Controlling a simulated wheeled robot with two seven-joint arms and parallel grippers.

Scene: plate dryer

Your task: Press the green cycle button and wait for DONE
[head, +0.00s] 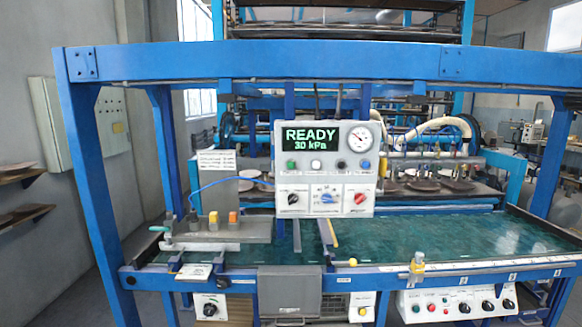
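The control panel (325,206) hangs at the middle of the blue machine frame. Its display (311,137) reads READY and 30 kPa in green. Below the display is a row of small round buttons, with a green button (291,165) at the left end, then a white one (316,164), a dark one (341,164) and a blue one (366,164). The small labels are too blurred to read. Neither of my grippers is in view, and nothing covers the green button.
A dial gauge (358,136) sits beside the display, with knobs (327,198) below the buttons. A lower right box (455,305) carries more buttons and knobs. A blue crossbeam (300,62) spans above the panel. A green bed (465,239) lies behind the front rail.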

